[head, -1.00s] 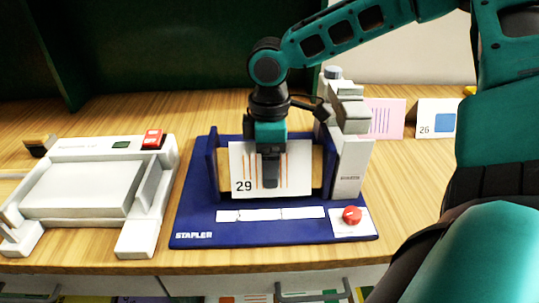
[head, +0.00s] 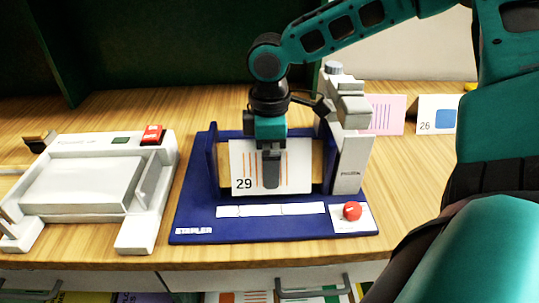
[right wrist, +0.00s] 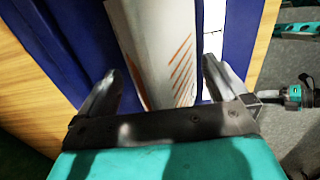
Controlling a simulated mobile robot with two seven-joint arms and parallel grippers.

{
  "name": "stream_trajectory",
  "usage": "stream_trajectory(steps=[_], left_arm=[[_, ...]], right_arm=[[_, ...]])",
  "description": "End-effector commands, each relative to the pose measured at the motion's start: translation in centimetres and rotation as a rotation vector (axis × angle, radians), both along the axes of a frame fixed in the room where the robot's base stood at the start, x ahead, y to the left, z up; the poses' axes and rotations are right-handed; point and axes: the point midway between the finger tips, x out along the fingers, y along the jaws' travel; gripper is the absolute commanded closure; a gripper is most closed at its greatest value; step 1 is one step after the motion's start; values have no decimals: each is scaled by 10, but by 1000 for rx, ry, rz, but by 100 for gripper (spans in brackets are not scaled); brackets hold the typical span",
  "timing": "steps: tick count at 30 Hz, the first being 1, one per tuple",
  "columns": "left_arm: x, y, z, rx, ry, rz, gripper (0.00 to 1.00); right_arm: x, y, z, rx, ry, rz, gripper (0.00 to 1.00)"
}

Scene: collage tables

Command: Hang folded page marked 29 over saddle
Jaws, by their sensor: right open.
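The folded white page marked 29 (head: 244,172), with orange stripes, hangs over the wooden saddle (head: 317,165) of the blue stapler between its two blue uprights. Its front panel faces me and hides most of the saddle. My right gripper (head: 271,172) is at the page from above, one finger showing in front of the page. In the right wrist view the page (right wrist: 158,50) lies between the spread fingers of the right gripper (right wrist: 160,92), with gaps on both sides. My left gripper is not in view.
The blue stapler base (head: 270,231) carries a red button (head: 352,211) and a grey stapling head (head: 350,105) close to the right of the gripper. A white machine (head: 85,185) stands at left. A pink card (head: 384,114) and a card marked 26 (head: 437,114) stand at right.

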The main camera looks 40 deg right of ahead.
Motion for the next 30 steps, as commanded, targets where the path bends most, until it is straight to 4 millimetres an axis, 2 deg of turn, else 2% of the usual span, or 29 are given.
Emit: stream_trajectory(steps=[5, 12, 18, 23, 30], left_arm=[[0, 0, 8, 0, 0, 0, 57], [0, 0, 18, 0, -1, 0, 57], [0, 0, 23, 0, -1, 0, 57], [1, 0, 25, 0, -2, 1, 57], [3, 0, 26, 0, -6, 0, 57]], right_arm=[[1, 0, 30, 1, -6, 0, 0], [1, 0, 85, 1, -6, 0, 0], [1, 0, 115, 0, -3, 0, 0], [0, 0, 125, 0, -1, 1, 0], [0, 0, 126, 1, -1, 0, 0]])
